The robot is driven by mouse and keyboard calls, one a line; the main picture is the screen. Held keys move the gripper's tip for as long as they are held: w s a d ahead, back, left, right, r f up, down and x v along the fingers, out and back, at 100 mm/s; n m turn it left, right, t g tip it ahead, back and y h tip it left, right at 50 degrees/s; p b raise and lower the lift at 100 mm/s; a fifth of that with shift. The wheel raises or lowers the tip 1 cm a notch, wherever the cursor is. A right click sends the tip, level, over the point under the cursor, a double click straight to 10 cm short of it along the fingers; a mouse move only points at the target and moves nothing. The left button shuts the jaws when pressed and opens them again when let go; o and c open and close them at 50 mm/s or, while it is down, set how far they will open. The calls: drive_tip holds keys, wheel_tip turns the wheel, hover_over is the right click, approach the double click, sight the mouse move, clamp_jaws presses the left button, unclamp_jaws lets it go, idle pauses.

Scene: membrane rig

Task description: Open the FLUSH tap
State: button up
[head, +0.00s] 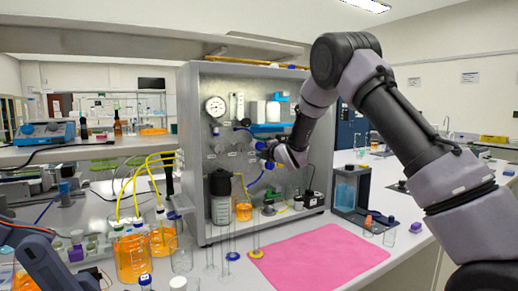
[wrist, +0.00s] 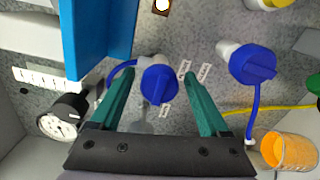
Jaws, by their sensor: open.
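In the wrist view my gripper (wrist: 160,76) has two green fingers spread apart, with nothing held between them. A blue-handled tap (wrist: 158,86) with a blue tube shows between the fingers; I see no clear contact and cannot judge the depth gap. A second blue-handled tap (wrist: 254,62) with a blue tube is to the right, outside the fingers. Small white labels (wrist: 204,72) sit near the taps, too small to read, so I cannot tell which tap is FLUSH. In the head view my gripper (head: 267,152) is at the rig panel (head: 225,78), its fingertips hard to make out.
A pressure gauge (wrist: 62,116) is left of my gripper, and a blue block (wrist: 98,35) juts out close to the left finger. A beaker of orange liquid (wrist: 288,152) is at lower right. A pink mat (head: 320,256) lies clear on the bench before the rig.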

drive_tip(key=v, duration=1)
drive_tip(key=shift+s+d, duration=0.25)
drive_tip(key=shift+s, duration=0.05)
drive_tip(key=s+d+r+m+g+h, duration=0.1)
drive_tip(key=s+d+r+m+h, duration=0.35)
drive_tip(key=d+m, duration=0.55)
drive_tip(key=s+d+r+m+g+h, duration=0.1)
drive_tip(key=s+d+r+m+h, duration=0.2)
drive_tip(key=s+d+r+m, duration=0.6)
drive_tip(key=s+d+f+m+g, duration=0.1)
drive_tip(key=s+m, duration=0.3)
drive_tip(key=s, duration=0.4)
drive_tip(key=s+d+f+m+g, duration=0.2)
drive_tip(key=s+d+m+g, duration=0.1)
drive_tip(key=s, duration=0.6)
drive_tip(key=s+d+f+m+g, duration=0.2)
drive_tip(key=s+m, duration=0.3)
drive_tip(key=s, duration=0.3)
drive_tip(key=shift+s+d, duration=0.4)
drive_tip(key=shift+d, duration=0.5)
